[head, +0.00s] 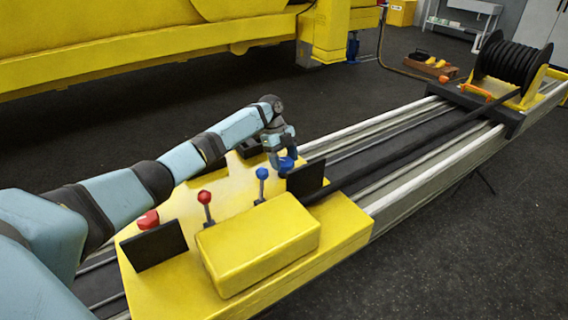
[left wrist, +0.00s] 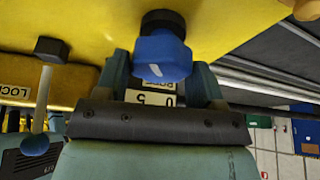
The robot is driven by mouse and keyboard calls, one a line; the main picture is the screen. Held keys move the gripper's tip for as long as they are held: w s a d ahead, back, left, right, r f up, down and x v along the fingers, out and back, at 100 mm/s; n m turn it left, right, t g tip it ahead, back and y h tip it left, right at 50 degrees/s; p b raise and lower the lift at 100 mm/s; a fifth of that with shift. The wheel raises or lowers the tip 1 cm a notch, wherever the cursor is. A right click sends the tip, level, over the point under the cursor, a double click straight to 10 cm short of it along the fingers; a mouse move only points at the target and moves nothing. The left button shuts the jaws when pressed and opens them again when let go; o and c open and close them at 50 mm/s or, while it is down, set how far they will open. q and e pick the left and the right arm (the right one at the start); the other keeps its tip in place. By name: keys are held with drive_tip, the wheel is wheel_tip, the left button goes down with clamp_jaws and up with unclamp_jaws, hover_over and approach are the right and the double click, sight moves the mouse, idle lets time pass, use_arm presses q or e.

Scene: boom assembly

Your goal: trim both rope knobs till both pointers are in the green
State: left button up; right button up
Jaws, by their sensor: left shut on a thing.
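The blue knob (head: 287,163) sits on the yellow console (head: 236,183), beside a dark upright panel (head: 306,178). My left gripper (head: 281,157) is shut on the blue knob. In the left wrist view the blue knob (left wrist: 162,57) shows between the two fingers (left wrist: 161,80). A white label with upside-down figures (left wrist: 150,97) shows behind it, partly covered. The red knob (head: 148,219) stands at the console's left, behind a second dark panel (head: 153,245); no gripper is at it. I see no pointer or green zone in either view. My right gripper is not in view.
A red-topped lever (head: 205,198) and a blue-topped lever (head: 262,174) stand between the knobs, near a raised yellow box (head: 258,245). Rails (head: 400,125) run back to a black hose reel (head: 512,63). Dark floor (head: 470,235) lies clear at right.

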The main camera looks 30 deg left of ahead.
use_arm(q)
drive_tip(key=shift+f+m+g+b, duration=0.1)
drive_tip(key=shift+m+g+b, duration=0.2)
drive_tip(key=shift+m, duration=0.4)
drive_tip(key=shift+m, duration=0.3)
drive_tip(key=o, duration=0.9)
drive_tip(key=v, duration=0.4)
drive_tip(key=b+v, duration=0.1)
drive_tip(key=v, duration=0.9)
drive_tip(key=shift+w+d+b, duration=0.1)
drive_tip(key=shift+d+b, duration=0.2)
